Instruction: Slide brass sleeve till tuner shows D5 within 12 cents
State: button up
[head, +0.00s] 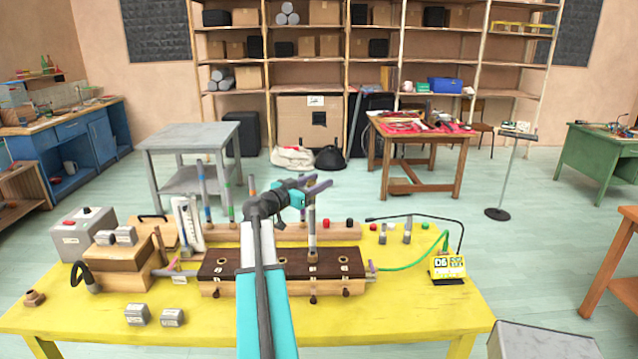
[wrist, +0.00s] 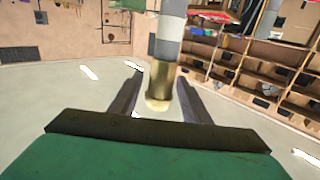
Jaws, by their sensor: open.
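In the wrist view the brass sleeve (wrist: 161,84) sits on a grey and white tube (wrist: 168,35), between the open fingers of my gripper (wrist: 158,98). Gaps show on both sides, so the fingers do not appear to press on it. In the head view my gripper (head: 316,188) is at the top of an upright pipe (head: 311,228) standing on the dark-topped wooden chest (head: 222,268). The sleeve is hard to make out there. The yellow tuner (head: 447,268) at the right has a lit display that looks like D5 or D6; its cents reading is too small to read.
Several colour-banded pipes (head: 203,185) stand in the rack behind left. A bellows box (head: 118,268) and grey box (head: 83,233) are at the left of the yellow table (head: 400,325). A green hose (head: 412,262) runs near the tuner. The table's front right is clear.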

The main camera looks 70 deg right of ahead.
jog(key=b+v, duration=0.4)
jog(key=v, duration=0.8)
jog(key=shift+a, duration=0.35)
jog(key=shift+w, duration=0.15)
